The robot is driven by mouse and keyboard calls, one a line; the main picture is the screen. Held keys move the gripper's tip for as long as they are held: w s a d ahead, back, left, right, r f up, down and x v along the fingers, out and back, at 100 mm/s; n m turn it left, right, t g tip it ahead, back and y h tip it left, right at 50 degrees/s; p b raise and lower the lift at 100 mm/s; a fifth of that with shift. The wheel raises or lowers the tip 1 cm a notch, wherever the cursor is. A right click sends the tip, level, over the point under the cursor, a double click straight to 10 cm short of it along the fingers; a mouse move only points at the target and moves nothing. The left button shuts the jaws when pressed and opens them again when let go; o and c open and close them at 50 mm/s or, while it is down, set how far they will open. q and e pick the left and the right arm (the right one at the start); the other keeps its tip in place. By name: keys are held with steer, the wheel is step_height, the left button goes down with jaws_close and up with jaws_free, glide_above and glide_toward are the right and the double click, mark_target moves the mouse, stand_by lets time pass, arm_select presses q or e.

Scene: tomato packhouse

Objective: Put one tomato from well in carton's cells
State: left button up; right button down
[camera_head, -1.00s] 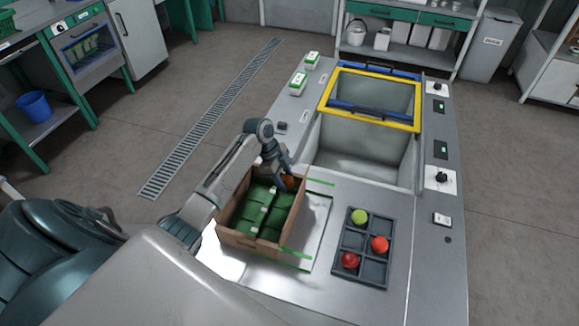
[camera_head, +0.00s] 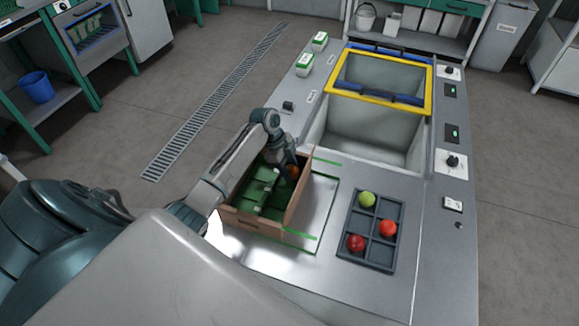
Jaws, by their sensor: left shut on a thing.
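The open brown carton (camera_head: 243,224) stands on the counter, with green dividers (camera_head: 262,190) inside. My left gripper (camera_head: 286,172) reaches down into the carton's back right part. It is shut on an orange-red tomato (camera_head: 293,171), which is partly hidden by the fingers. I cannot tell whether the tomato touches the cell's bottom. The deep grey well (camera_head: 368,149) lies behind the carton to the right, and no tomato shows in it. My right gripper is not in view.
A dark sectioned tray (camera_head: 369,247) right of the carton holds a green tomato (camera_head: 367,199), an orange-red one (camera_head: 388,228) and a red one (camera_head: 356,243). Bare counter lies between carton and tray.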

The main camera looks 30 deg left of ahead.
arm_select(q)
steer(key=shift+f, duration=0.15)
steer(key=shift+a, duration=0.2)
stand_by(0.4)
stand_by(0.3)
steer(key=o, duration=0.8)
steer(key=c, duration=0.3)
